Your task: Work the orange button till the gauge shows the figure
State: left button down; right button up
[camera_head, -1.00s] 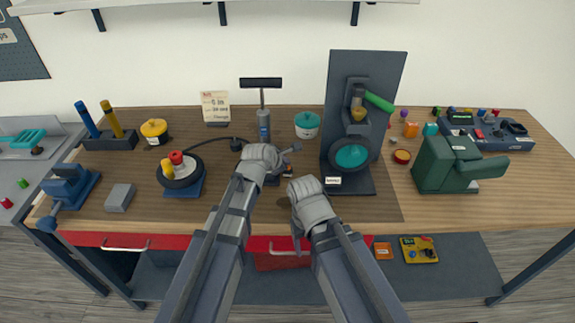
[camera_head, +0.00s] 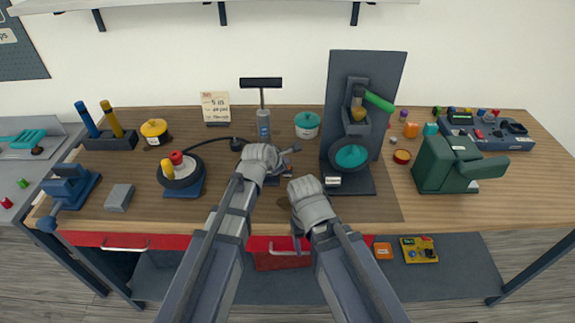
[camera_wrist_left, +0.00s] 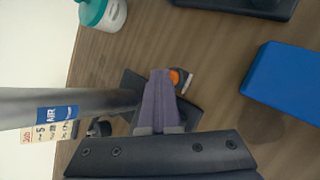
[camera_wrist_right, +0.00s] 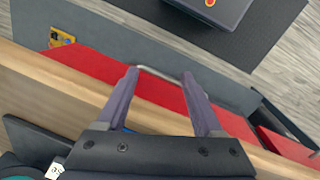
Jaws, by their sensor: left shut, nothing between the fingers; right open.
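The orange button (camera_wrist_left: 175,77) shows in the left wrist view, on a small dark base (camera_wrist_left: 185,113) beside the grey pump cylinder (camera_wrist_left: 60,103). My left gripper (camera_wrist_left: 160,74) is shut and empty. Its tips are right beside the button and overlap its edge in the picture; I cannot tell whether they touch. No gauge reading can be made out. A paper card (camera_head: 215,106) stands behind, its writing too small to read surely. My right gripper (camera_wrist_right: 160,74) is open and empty near the bench's front edge.
The upright pump (camera_head: 263,125) stands behind my left gripper, with a wheel (camera_head: 182,176) to the left. A dark machine with a teal hub (camera_head: 351,157) stands to the right. A teal-lidded pot (camera_head: 307,124) is behind. Red drawers (camera_wrist_right: 155,90) lie below the edge.

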pick_arm(q)
jog(key=shift+r+p, duration=0.85)
jog(key=shift+r, duration=0.05)
notch_tip(320, 180, up, 5)
jog(key=p, duration=0.5)
dwell(0.4)
